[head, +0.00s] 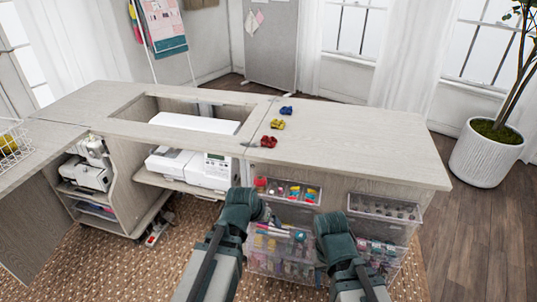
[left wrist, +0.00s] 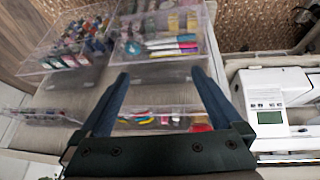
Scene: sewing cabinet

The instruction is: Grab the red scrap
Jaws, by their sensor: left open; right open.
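The red scrap (head: 269,141) is a small crumpled piece on the cabinet top, just right of the machine opening. A yellow scrap (head: 277,124) and a blue scrap (head: 287,110) lie behind it in a row. My left gripper (head: 258,208) is below and in front of the tabletop edge, apart from the red scrap. In the left wrist view its two fingers (left wrist: 158,80) are spread and empty, facing the clear drawers. My right gripper (head: 333,232) is further right, also in front of the drawers and empty; its fingertips are hard to make out.
Open clear drawers (head: 280,245) of sewing supplies stick out under the tabletop; they also show in the left wrist view (left wrist: 165,72). A white sewing machine (head: 190,167) sits on a lower shelf at left. The tabletop (head: 360,150) right of the scraps is clear.

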